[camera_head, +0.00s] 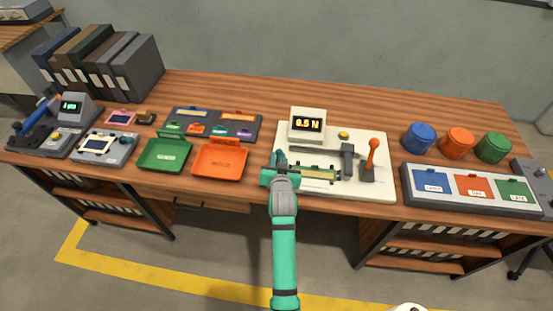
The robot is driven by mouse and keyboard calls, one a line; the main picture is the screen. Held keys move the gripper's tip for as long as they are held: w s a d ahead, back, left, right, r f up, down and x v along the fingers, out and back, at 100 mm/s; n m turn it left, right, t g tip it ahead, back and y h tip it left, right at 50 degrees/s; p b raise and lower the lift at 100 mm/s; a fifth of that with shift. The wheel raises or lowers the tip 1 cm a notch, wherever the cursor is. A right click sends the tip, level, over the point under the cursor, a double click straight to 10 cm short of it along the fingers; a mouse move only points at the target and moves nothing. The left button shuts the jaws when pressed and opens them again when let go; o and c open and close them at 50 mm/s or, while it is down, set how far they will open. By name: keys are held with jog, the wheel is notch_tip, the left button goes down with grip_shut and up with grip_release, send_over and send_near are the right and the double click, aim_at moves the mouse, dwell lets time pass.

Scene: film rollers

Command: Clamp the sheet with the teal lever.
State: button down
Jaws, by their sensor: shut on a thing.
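A cream test fixture (372,138) stands near the front edge of the bench, with a display (308,124) reading 0.5 N. A narrow yellowish sheet or strip (318,168) lies along its dark green bed. The teal lever (280,158) is at the left end of the bed, and its lower part is hidden by my gripper. My gripper (281,169) is at this left end, shut on what looks like the teal lever. Its fingertips are too small and covered to see clearly. The orange-knobbed lever (373,155) stands upright at the right, beside a dark grey block (347,158).
An orange tray (220,160) and a green tray (165,155) lie left of the fixture. Blue, orange and green round containers (456,142) and a labelled panel (470,190) are at the right. Binders (100,65) stand back left. The bench behind the fixture is clear.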

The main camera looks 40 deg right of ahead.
jog(key=c, duration=1.7)
grip_release()
jog(key=shift+d+r, duration=0.25)
jog(key=shift+r, duration=0.15)
jog(key=shift+o, duration=0.2)
jog(key=shift+a+f, duration=0.15)
jog(key=shift+f, duration=0.05)
jog(key=v, duration=1.1)
jog(key=shift+w, duration=0.1)
jog(key=s+a+f+n+t+y, duration=0.1)
jog(key=s+a+f+n, duration=0.15)
jog(key=s+a, duration=0.55)
jog(key=s+a+f+n+t+y, duration=0.15)
jog(key=s+a+f, duration=0.25)
jog(key=a, duration=0.8)
jog(key=s+a+r+n+y, duration=0.2)
jog(key=s+a, duration=0.3)
jog(key=s, duration=0.4)
jog(key=s+a+r+n+t+y, duration=0.1)
jog(key=s+a+r, duration=0.3)
jog(key=s, duration=0.5)
jog(key=shift+s+a+r+n+y, duration=0.2)
jog(key=shift+a+n+y, duration=0.65)
jog(key=shift+a, duration=0.35)
